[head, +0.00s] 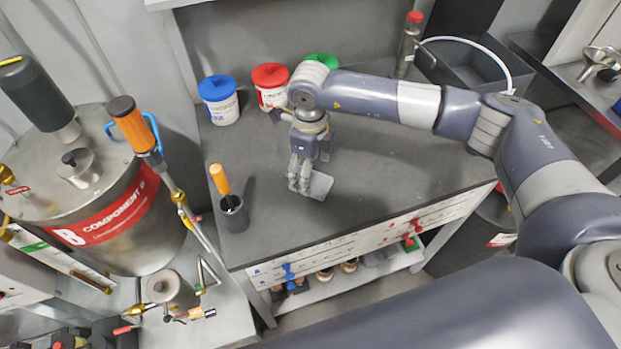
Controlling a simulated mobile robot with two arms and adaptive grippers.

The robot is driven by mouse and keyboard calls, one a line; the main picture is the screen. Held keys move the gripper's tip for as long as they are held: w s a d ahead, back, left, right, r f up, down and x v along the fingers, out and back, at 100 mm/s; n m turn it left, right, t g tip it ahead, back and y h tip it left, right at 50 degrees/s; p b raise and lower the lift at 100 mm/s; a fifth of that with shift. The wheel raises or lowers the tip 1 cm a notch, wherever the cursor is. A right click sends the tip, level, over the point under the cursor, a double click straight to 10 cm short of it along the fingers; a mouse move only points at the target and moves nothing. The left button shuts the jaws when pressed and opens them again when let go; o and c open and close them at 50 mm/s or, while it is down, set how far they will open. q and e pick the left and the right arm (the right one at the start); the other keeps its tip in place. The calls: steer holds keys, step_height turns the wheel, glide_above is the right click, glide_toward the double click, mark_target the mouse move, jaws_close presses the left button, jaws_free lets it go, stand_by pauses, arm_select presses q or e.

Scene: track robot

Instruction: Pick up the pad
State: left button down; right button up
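A small flat light-grey pad (320,186) is at the middle of the dark grey bench top (390,165). My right gripper (302,184) points down over the bench, its arm reaching in from the right. Its fingertips are at the pad's left edge and seem to touch it. I cannot tell whether they are closed on the pad, or whether the pad lies flat on the bench. My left gripper is not in view.
Blue (220,98), red (270,85) and green (322,62) lidded tubs stand behind the gripper. A dark cup (233,214) with an orange-handled tool (220,180) stands at front left. A steel tank (85,195) is further left. The bench right of the pad is clear.

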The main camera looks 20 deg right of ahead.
step_height(320, 180, down, 2)
steer(key=shift+s+d+f+p, duration=0.1)
steer(key=shift+f+p, duration=0.1)
steer(key=shift+p, duration=0.25)
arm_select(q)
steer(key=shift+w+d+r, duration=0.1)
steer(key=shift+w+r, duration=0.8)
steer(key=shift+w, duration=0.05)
arm_select(e)
steer(key=shift+f, duration=0.6)
steer(key=c, duration=0.9)
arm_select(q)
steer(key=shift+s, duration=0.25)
arm_select(e)
steer(key=shift+c, duration=0.2)
